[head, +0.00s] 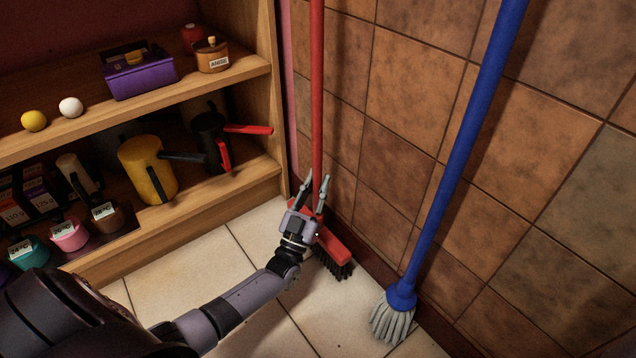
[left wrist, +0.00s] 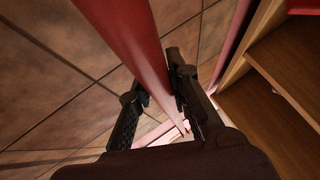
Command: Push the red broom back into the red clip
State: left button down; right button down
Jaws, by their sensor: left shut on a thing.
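The red broom (head: 317,90) stands near the tiled wall, its handle running up out of the head view and its dark bristles at the floor. My left gripper (head: 312,188) is shut on the lower part of the broom's handle, just above the broom head. In the left wrist view the red handle (left wrist: 145,40) passes between the two dark fingers of my left gripper (left wrist: 154,80). I see no red clip in either view; the top of the broom is out of frame. My right gripper is not in view.
A blue mop (head: 455,160) leans at the wall right of the broom. A wooden shelf (head: 220,192) with pots, jugs and a purple box (head: 140,77) stands at the left. The tiled floor (head: 190,265) between the shelf and mop is mostly clear.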

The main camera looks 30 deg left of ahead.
pick_arm(q)
jog(key=shift+f, duration=0.25)
jog(key=c, duration=1.7)
grip_release()
jog(key=shift+o, duration=1.4)
jog(key=shift+f, duration=0.1)
jog(key=v, duration=1.2)
jog(key=shift+o, duration=0.4)
jog(key=o, duration=1.1)
